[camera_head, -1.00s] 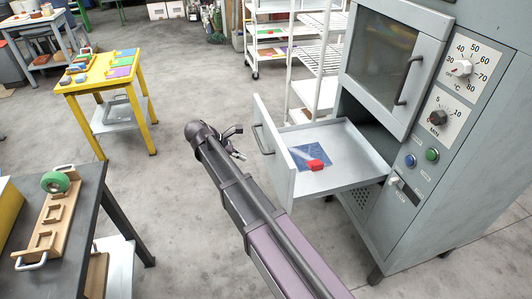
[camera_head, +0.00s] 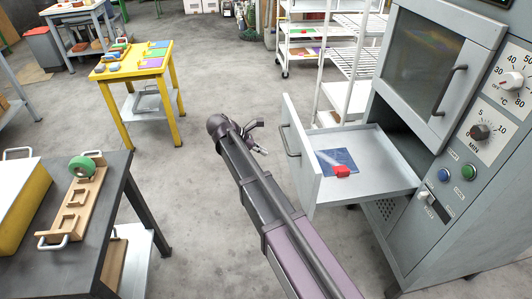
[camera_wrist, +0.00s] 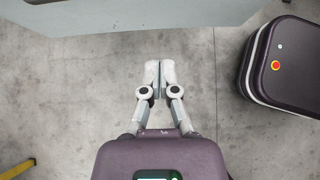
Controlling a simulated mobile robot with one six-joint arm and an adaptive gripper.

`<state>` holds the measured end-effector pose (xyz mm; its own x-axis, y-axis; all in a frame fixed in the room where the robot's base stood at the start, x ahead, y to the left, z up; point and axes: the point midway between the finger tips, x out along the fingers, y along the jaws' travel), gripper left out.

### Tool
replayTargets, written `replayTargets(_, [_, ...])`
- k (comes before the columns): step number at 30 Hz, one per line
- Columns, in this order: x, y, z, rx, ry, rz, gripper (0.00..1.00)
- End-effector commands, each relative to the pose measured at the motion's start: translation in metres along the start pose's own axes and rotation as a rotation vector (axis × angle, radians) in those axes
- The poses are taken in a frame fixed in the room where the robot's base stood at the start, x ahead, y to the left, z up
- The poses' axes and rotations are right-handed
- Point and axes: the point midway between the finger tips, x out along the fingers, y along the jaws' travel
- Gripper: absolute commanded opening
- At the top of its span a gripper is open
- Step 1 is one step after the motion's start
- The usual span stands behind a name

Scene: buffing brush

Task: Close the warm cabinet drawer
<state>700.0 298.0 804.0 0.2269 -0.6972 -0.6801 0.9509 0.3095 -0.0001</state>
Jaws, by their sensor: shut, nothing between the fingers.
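The warm cabinet (camera_head: 440,110) stands at the right in the head view. Its drawer (camera_head: 385,190) is pulled out to the left, with a grey front panel (camera_head: 301,150) and a bar handle (camera_head: 290,140). A blue sheet (camera_head: 338,160) and a red item (camera_head: 342,171) lie inside the drawer. My gripper (camera_head: 262,150) is left of the drawer front, apart from it. In the wrist view my gripper (camera_wrist: 160,72) has its fingertips together with nothing between them, above bare floor. A grey panel (camera_wrist: 140,14), likely the drawer front, crosses the top of that view.
A dark workbench (camera_head: 115,215) with a wooden jig (camera_head: 78,205) and green roll (camera_head: 82,167) stands at the left. A yellow table (camera_head: 135,68) is behind. White shelving (camera_head: 350,60) stands behind the drawer. The floor between bench and drawer is clear.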

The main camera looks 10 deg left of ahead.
Motion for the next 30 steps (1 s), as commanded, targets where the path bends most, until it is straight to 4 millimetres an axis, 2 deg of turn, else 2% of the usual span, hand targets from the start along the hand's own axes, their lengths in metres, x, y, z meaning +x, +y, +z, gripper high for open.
replayTargets(25, [0.094, -0.001, -0.002, 0.001, -0.001, -0.001, 0.0])
replayTargets(30, [0.107, -0.001, 0.016, 0.002, -0.001, -0.002, 0.0])
